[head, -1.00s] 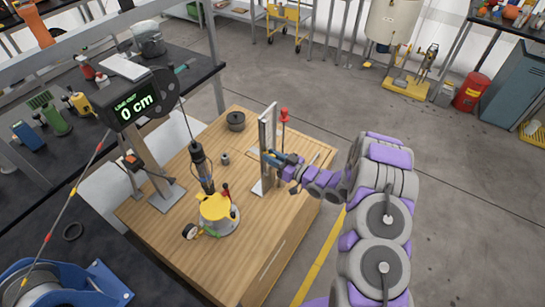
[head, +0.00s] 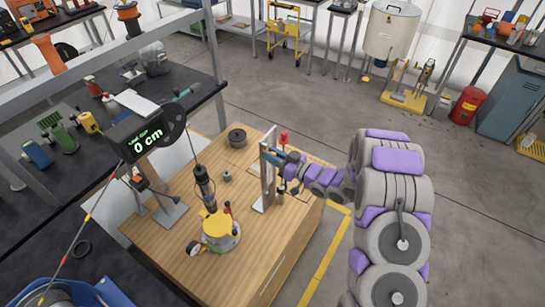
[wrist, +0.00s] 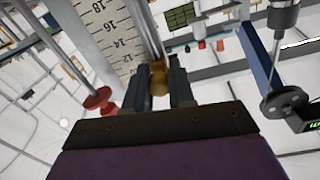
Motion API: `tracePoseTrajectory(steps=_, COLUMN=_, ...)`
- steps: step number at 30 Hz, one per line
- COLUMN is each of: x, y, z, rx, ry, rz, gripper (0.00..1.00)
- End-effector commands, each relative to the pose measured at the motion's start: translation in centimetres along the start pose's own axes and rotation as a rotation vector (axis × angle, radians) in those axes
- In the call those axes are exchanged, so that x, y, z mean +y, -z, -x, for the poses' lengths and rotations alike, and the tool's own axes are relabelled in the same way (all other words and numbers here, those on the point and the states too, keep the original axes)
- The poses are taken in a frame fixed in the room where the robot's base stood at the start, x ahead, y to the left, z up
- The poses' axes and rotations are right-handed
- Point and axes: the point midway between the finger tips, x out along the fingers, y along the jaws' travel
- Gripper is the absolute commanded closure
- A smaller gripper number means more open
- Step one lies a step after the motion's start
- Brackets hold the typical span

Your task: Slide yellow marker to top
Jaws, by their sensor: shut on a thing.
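A metal ruler stand (head: 267,185) stands upright on the wooden table. My gripper (head: 271,156) is at its upper part, from the right side. In the wrist view my gripper (wrist: 160,88) is shut on a small brass-yellow marker (wrist: 158,77), which sits on a thin vertical rail beside the ruler scale (wrist: 108,35). In the head view the marker is hidden by the fingers. A red knob on a rod (head: 284,138) stands just behind the ruler; it also shows in the wrist view (wrist: 99,98).
The wooden table (head: 240,270) also holds a yellow-topped device (head: 217,226), a dark cylinder hanging on a cable (head: 204,185), a dark pot (head: 237,138) and a small weight (head: 227,176). A display (head: 143,143) reads 0 cm. Floor right of the table is clear.

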Motion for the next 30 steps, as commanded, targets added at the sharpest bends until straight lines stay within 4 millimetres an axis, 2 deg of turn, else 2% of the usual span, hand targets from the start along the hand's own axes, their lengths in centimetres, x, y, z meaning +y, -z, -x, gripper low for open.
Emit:
tracePoseTrajectory(steps=1, x=0.3, y=0.6, z=0.0, rx=0.014, ry=-0.007, rz=0.006, gripper=1.0)
tracePoseTrajectory(steps=4, x=0.3, y=0.7, z=0.0, rx=0.016, ry=-0.007, rz=0.007, gripper=1.0)
tracePoseTrajectory(steps=5, x=0.3, y=0.7, z=0.0, rx=0.016, ry=-0.007, rz=0.008, gripper=0.75)
tracePoseTrajectory(steps=12, x=0.2, y=0.5, z=0.0, rx=0.012, ry=-0.004, rz=0.006, gripper=0.52)
tracePoseTrajectory(steps=23, x=0.2, y=0.4, z=0.5, rx=0.008, ry=-0.003, rz=0.004, gripper=0.52)
tracePoseTrajectory(steps=30, x=0.3, y=0.3, z=4.1, rx=0.005, ry=-0.007, rz=0.005, gripper=0.52)
